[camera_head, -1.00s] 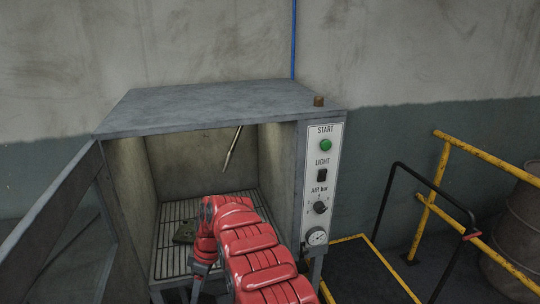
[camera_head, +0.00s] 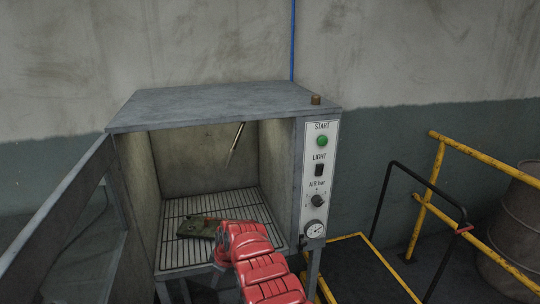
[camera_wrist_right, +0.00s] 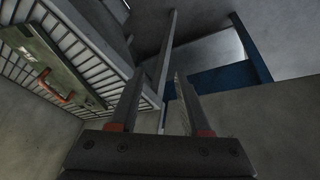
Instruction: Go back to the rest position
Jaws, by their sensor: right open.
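My right arm (camera_head: 262,262), in red segments, comes in from the bottom in the head view and ends at the front of the open cabinet. Its gripper is hidden behind the arm there. In the right wrist view the right gripper (camera_wrist_right: 157,92) has its two fingers apart with nothing between them. A flat dark green plate-like part (camera_head: 197,228) lies on the cabinet's slatted grate, left of the arm's end. In the wrist view this plate (camera_wrist_right: 38,50) shows a reddish bar on it, apart from the fingers. My left gripper is not in view.
The grey cabinet (camera_head: 220,103) has its door (camera_head: 62,215) swung open to the left. A thin rod (camera_head: 235,143) hangs inside. The control panel (camera_head: 318,180) is on its right front. Yellow railings (camera_head: 430,195) and a barrel (camera_head: 515,225) stand at right.

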